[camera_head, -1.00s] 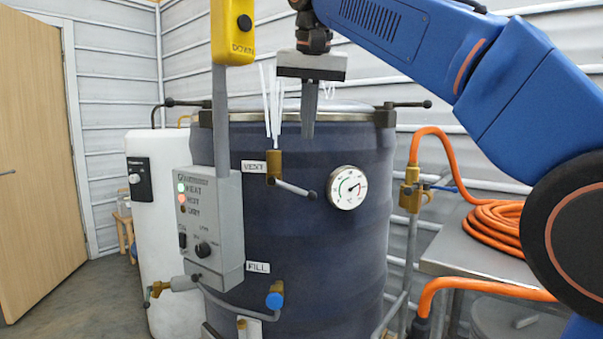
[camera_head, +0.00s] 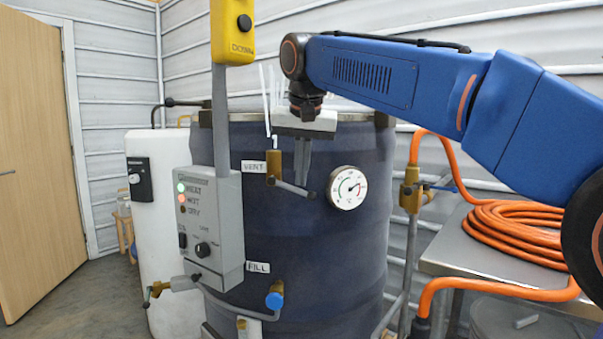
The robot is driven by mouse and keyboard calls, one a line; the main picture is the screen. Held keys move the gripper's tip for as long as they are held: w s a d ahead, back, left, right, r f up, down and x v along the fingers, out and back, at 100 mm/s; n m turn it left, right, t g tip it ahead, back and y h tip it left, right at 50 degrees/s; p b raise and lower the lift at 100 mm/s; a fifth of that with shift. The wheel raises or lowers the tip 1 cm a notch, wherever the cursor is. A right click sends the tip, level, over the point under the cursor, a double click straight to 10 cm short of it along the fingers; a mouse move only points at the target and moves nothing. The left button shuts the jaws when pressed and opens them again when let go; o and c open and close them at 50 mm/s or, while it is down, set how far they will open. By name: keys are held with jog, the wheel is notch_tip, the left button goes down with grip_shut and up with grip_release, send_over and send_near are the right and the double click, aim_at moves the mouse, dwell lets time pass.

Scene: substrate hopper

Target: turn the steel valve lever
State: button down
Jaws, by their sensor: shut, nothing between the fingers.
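The steel valve lever (camera_head: 296,189) is a grey bar with a dark tip. It slants down to the right from the brass valve (camera_head: 274,163) beside the VENT label (camera_head: 254,166), on the front of the dark drum. My gripper (camera_head: 301,183) points down with its fingers shut and empty. The fingertips overlap the lever's middle in the picture. I cannot tell whether they touch it or are in front of or behind it.
The dark drum (camera_head: 330,250) carries a round gauge (camera_head: 347,187) right of the lever. A grey control box (camera_head: 212,225) and a yellow pendant (camera_head: 232,30) stand left. A blue-knobbed FILL valve (camera_head: 275,299) is below. Orange hose (camera_head: 515,230) lies coiled on the right table.

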aim_at(301, 191)
jog(key=shift+d, duration=0.1)
dwell(0.3)
jog(key=shift+d+f+m+y, duration=0.15)
jog(key=shift+f+m+y, duration=0.1)
jog(key=shift+f+y, duration=0.75)
jog(key=shift+d+f+m+y, duration=0.1)
jog(key=shift+f+m+y, duration=0.3)
jog(key=shift+y, duration=0.9)
jog(key=a+f+t+y, duration=0.1)
jog(key=a+f+y, duration=0.2)
jog(key=f+y, duration=0.2)
jog(key=shift+a+f+m+t, duration=0.2)
jog(key=shift+f+m+t, duration=0.1)
jog(key=shift+f+m, duration=0.15)
jog(key=shift+w+a, duration=0.1)
jog(key=shift+a, duration=0.05)
